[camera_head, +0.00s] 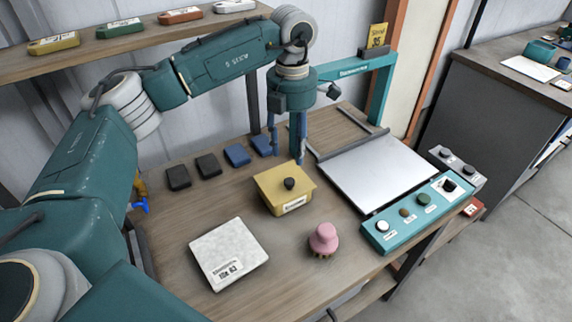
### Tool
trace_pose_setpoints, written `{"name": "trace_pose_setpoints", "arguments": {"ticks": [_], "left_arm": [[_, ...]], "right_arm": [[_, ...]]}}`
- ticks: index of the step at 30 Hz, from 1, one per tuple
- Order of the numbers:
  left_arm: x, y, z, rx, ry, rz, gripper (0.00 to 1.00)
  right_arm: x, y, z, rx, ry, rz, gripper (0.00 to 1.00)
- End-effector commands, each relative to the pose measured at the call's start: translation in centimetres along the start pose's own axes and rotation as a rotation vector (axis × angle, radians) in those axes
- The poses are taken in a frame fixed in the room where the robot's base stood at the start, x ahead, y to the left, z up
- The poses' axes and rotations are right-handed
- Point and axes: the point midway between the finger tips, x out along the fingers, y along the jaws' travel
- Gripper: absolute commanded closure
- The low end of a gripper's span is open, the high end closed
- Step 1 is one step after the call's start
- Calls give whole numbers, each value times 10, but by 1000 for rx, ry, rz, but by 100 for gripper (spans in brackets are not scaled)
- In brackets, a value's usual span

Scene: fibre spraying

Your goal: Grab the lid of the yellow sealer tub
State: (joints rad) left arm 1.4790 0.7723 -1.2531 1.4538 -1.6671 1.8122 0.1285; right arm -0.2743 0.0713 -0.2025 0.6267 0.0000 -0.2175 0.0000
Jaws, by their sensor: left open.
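The yellow sealer tub (271,202) stands on the wooden table, with a label on its front. Its yellow lid (270,181) is on top and has a dark round knob (289,184). My left gripper (288,157) points down with its fingers spread, above and slightly behind the lid in the picture. It is open and looks empty, with the knob below the fingertips. My right gripper is not in view.
A white labelled block (228,252) and a pink knobbed object (323,240) stand in front of the tub. Dark and blue blocks (208,164) lie behind it. A metal plate (370,170) and a teal button panel (418,213) are at the right.

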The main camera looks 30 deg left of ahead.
Motion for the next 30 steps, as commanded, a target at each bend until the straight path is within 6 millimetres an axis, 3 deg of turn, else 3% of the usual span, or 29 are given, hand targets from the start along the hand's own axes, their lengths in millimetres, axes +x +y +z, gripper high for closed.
{"name": "trace_pose_setpoints", "arguments": {"ticks": [4, 12, 16, 23, 30], "left_arm": [[20, 0, -3, 1, 8, 2, 55], [52, 0, -2, 1, 3, 2, 55], [62, 0, -3, 1, 5, 1, 55], [96, 0, -5, 0, 5, 0, 55], [106, 0, -4, 0, 2, 1, 55]], "right_arm": [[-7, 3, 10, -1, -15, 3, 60], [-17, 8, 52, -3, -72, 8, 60], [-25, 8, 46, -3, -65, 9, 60], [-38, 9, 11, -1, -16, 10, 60], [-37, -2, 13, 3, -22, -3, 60]]}}
